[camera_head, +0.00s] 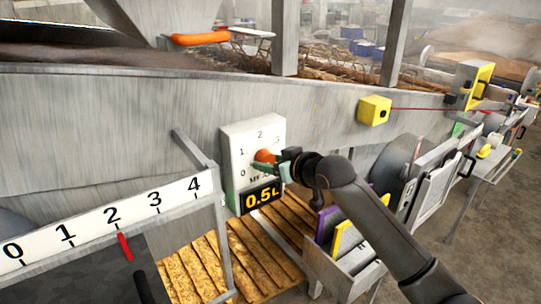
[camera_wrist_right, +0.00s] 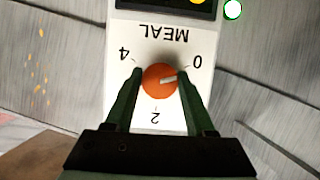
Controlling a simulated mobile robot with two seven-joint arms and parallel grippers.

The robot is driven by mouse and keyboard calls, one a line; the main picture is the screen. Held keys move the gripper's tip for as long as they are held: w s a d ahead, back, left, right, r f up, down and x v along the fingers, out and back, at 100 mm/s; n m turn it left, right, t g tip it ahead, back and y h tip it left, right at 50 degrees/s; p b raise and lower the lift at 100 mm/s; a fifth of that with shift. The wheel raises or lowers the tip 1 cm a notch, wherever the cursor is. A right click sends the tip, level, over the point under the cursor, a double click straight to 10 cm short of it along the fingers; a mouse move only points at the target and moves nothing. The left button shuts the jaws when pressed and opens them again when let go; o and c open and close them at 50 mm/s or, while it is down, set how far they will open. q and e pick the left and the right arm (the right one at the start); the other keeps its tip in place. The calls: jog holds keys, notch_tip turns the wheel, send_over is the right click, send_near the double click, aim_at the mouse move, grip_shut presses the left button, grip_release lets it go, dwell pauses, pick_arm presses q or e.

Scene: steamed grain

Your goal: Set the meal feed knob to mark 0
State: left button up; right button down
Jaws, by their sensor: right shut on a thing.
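The orange meal feed knob (camera_head: 265,156) sits on a white panel (camera_head: 237,134) with numbered marks and a display reading 0.5L (camera_head: 262,198). My right gripper (camera_head: 268,164) is shut on the knob. In the right wrist view, which shows the panel upside down, the green fingers of my right gripper (camera_wrist_right: 160,82) hold the orange knob (camera_wrist_right: 155,90) from both sides. Its white pointer (camera_wrist_right: 168,80) points just short of mark 0 (camera_wrist_right: 197,60), on the side away from mark 4 (camera_wrist_right: 124,54). Mark 1 is hidden behind a finger there. My left gripper is not in view.
A scale (camera_head: 90,227) marked 0 to 4 with a red pointer (camera_head: 124,247) at about 2 stands at the front left. A wooden pallet (camera_head: 255,255) lies below the panel. A yellow box (camera_head: 374,110) is on the metal wall. A bin with purple and yellow boards (camera_head: 348,238) stands below my right arm.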

jog(key=shift+n+t+h, duration=0.4)
jog(key=shift+n, duration=0.3)
jog(key=shift+p, duration=0.3)
jog(key=shift+c, duration=1.3)
grip_release()
jog(key=b+v, duration=0.1)
jog(key=v, duration=1.1)
jog(key=shift+s+b, duration=0.25)
jog(key=shift+b, duration=0.05)
jog(key=shift+d, duration=0.15)
